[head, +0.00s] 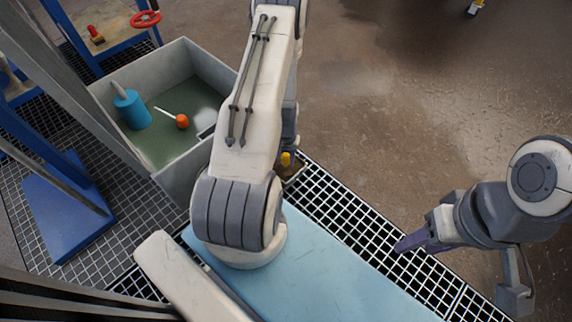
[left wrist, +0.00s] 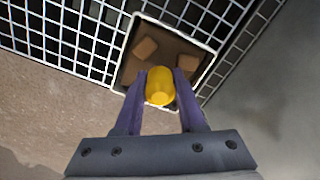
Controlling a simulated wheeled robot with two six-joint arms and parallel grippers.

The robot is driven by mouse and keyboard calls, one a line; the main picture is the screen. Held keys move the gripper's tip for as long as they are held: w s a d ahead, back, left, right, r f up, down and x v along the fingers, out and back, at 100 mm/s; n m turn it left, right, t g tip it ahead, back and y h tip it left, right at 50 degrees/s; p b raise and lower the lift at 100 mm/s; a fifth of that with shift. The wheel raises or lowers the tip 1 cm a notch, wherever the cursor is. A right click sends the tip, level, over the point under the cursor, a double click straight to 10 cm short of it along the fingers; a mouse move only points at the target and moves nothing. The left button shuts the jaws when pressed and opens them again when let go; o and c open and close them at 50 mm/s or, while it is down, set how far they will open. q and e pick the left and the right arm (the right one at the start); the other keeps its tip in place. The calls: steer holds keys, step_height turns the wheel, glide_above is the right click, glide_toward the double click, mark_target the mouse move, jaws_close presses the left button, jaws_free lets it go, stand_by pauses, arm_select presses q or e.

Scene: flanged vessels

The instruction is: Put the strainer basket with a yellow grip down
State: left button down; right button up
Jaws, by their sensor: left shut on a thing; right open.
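The yellow grip (left wrist: 160,88) of the strainer basket is between the two purple fingers of my left gripper (left wrist: 160,77), which is shut on it. In the head view the yellow grip (head: 286,159) shows just right of my left arm, and the arm hides most of that gripper. I cannot make out the basket's body below the grip. Behind the grip in the left wrist view is a square, white-rimmed, brown-floored container (left wrist: 126,62) with brown blocks in it. I cannot tell whether the basket touches it. My right gripper (head: 410,243) is open and empty above the grating at right.
A grey open bin (head: 175,172) at left holds a blue cylinder (head: 132,110) and an orange-ended tool (head: 182,121). A light-blue surface (head: 340,270) lies in front, beside metal grating (head: 345,213). Blue-framed racks stand at far left. The brown floor at upper right is mostly clear.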

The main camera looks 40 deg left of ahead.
mark_target(286, 165)
arm_select(q)
steer(key=shift+f+b, duration=1.2)
steer(key=shift+f, duration=0.4)
steer(key=shift+f, duration=0.1)
steer(key=shift+f, duration=0.15)
steer(key=c, duration=0.5)
jaws_free()
